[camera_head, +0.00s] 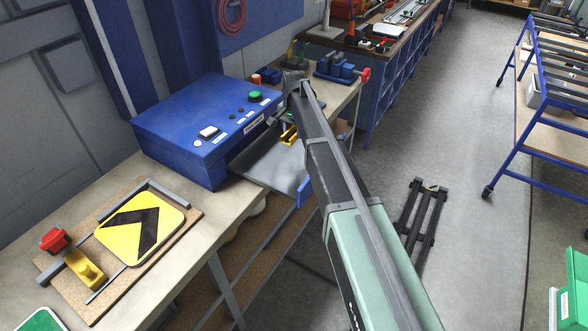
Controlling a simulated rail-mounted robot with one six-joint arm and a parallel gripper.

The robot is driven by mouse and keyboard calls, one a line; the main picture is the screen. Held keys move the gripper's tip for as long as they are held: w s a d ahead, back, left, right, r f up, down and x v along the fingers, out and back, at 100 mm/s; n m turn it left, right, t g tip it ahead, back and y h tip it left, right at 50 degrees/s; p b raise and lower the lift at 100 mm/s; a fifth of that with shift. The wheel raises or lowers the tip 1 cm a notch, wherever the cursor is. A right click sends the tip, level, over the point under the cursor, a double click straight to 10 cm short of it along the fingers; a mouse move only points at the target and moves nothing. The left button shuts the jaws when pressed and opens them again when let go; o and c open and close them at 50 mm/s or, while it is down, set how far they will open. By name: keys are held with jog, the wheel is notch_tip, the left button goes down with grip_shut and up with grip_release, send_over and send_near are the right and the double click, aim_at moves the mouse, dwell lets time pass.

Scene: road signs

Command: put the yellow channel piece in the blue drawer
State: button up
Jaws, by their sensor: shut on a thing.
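The blue drawer (304,192) is pulled out from the blue box with buttons (195,130); its grey inside lies open to view. The yellow channel piece (289,134) shows small at the far side of the drawer, just left of my arm. My gripper (283,122) is partly hidden by my own arm and is shut on the yellow channel piece. The piece appears over the drawer's far part; I cannot tell whether it touches the drawer floor.
A cork board (190,208) on the bench holds a yellow-black arrow sign (141,228), a yellow block (86,269) and a red knob (55,240). Blue blocks (337,71) stand beyond the drawer. The near part of the drawer is empty.

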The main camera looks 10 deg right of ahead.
aim_at(295, 163)
notch_tip(295, 163, down, 13)
jog(key=b, duration=1)
jog(key=shift+r, duration=0.35)
jog(key=shift+f, duration=0.2)
jog(key=o, duration=1.1)
jog(key=shift+r, duration=0.1)
